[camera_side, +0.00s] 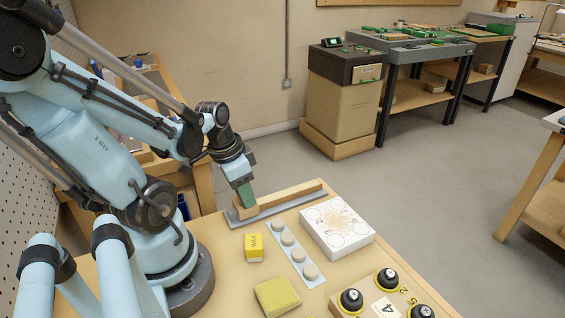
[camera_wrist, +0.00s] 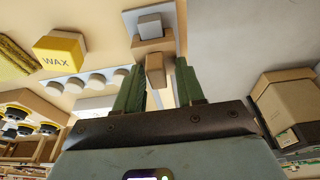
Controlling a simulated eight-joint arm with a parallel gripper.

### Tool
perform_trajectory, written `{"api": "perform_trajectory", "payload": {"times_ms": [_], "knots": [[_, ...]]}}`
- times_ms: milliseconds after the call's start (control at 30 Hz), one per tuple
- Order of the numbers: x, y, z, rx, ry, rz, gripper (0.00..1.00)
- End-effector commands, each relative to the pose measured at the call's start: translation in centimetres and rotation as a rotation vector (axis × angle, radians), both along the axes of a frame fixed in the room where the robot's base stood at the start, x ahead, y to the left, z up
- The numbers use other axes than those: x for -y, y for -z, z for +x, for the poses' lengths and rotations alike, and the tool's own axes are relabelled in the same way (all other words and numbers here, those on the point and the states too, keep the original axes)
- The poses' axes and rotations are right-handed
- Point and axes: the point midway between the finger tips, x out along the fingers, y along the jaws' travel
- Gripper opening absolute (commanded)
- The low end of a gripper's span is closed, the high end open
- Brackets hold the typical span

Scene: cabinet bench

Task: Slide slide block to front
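A long wooden bar (camera_side: 285,195) lies on a grey base plate (camera_side: 265,213) at the bench's back edge. A short wooden block (camera_side: 238,211) stands at its left end. My gripper (camera_side: 246,200) points down just above that end, green fingers low over the wood. In the wrist view my gripper (camera_wrist: 157,68) is open, its fingers apart. A wooden piece (camera_wrist: 155,70) shows between them. Beyond the tips is a wooden part with a pale grey square (camera_wrist: 150,27). I cannot tell which wooden piece is the slide block, or whether the fingers touch it.
A yellow wax block (camera_side: 254,247), a strip of round buttons (camera_side: 287,239) and a white box with circles (camera_side: 337,227) stand on the bench near the slide. A yellow pad (camera_side: 277,296) and black knobs (camera_side: 351,300) are nearer the camera. Floor lies beyond the bench edge.

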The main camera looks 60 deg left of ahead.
Motion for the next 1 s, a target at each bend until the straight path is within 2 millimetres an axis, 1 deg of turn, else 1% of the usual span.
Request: {"api": "perform_trajectory", "payload": {"times_ms": [33,100,233,433,1000], "knots": [[0.4,1.1,-1.7,-0.032,-0.002,0.017,0.43],[0.4,1.1,-1.7,-0.032,-0.003,0.017,0.30],[0.3,1.1,-1.7,-0.032,-0.005,0.017,0.11],[0.3,1.1,-1.3,-0.033,-0.005,0.017,0.10],[0.3,1.1,1.2,-0.033,-0.007,0.016,0.09]]}}
